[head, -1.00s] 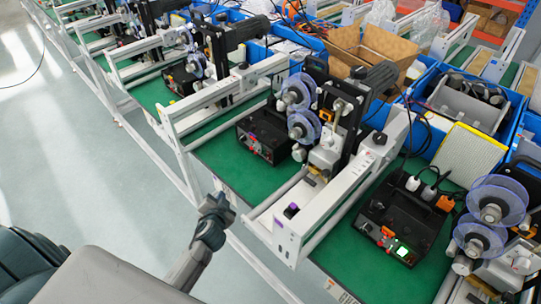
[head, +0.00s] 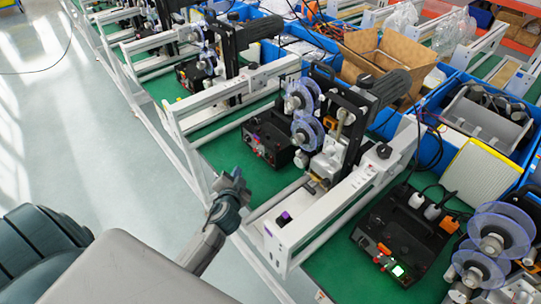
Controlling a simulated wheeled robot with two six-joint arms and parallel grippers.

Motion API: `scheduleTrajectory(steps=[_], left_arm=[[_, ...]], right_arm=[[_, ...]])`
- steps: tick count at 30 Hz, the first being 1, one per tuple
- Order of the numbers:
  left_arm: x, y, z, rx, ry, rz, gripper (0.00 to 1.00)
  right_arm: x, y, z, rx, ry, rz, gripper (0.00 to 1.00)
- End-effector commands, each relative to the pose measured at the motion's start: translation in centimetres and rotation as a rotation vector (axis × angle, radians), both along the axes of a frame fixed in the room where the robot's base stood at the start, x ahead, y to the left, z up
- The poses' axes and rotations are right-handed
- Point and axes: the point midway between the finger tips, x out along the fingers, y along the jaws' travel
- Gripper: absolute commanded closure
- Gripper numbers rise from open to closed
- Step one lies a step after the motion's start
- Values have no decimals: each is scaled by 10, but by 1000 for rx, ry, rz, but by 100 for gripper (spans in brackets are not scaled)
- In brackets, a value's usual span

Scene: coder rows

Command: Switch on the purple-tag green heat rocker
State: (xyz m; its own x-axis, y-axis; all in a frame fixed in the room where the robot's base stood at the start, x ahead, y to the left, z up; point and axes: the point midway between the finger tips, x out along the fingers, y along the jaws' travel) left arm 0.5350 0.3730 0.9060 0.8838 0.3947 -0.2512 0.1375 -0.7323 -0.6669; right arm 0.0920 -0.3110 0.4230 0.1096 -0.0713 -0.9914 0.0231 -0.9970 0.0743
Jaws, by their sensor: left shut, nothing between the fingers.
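A purple tag (head: 268,231) marks the near end of the white rail of the middle coder (head: 335,165). A purple-topped knob (head: 283,217) sits on the same rail. A black control box (head: 268,140) stands left of this coder, its front facing me with small controls; I cannot make out a green rocker there. A second black box (head: 405,235) at the right has a lit green switch (head: 398,270) on its front. My left gripper (head: 234,182) is shut and empty, in front of the table edge, below the left box and apart from it. My right gripper is out of view.
White rails (head: 240,82) frame each coder and stand up above the green table top (head: 205,148). Blue bins (head: 465,160) and a cardboard box (head: 378,60) lie behind. The grey floor (head: 60,130) at the left is clear.

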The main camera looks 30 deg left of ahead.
Motion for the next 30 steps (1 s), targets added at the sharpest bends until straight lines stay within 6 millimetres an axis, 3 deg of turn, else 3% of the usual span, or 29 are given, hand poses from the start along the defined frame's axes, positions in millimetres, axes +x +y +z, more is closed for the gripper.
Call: scheduleTrajectory(steps=[13, 30], left_arm=[[7, -3, -2, -2, -1, 1, 100], [72, -30, -15, -1, 0, 0, 100]], right_arm=[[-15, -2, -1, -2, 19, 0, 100], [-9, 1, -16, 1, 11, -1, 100]])
